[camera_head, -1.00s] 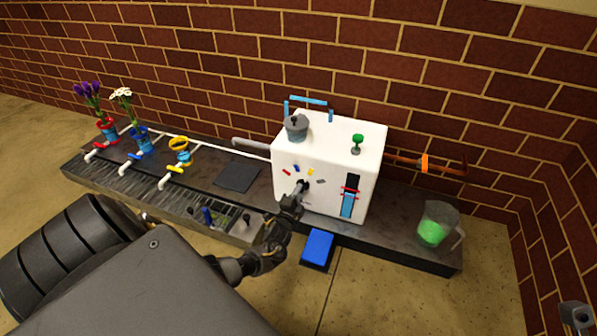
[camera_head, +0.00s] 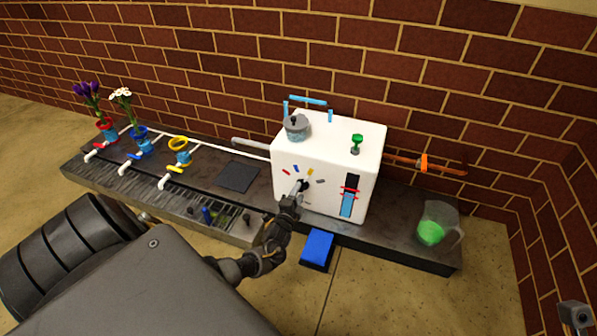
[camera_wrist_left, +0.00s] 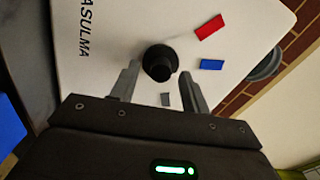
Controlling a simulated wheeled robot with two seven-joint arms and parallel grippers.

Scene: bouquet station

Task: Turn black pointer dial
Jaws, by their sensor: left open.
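The black pointer dial (camera_head: 304,184) is on the front of the white machine (camera_head: 330,150). In the left wrist view the dial (camera_wrist_left: 160,62) shows as a round black knob. My left gripper (camera_head: 295,195) is at the machine's front, partly hiding the dial. In the wrist view it is open (camera_wrist_left: 160,88), one finger on each side of the dial, with visible gaps. The pointer's direction is unclear. My right gripper is not clearly shown.
A blue pedal-like block (camera_head: 317,248) is below the machine. A jug with green contents (camera_head: 437,225) stands right. A blue-and-red gauge (camera_head: 349,195) is beside the dial. Flower vases (camera_head: 142,143) and valves line the left counter. A brick wall stands behind.

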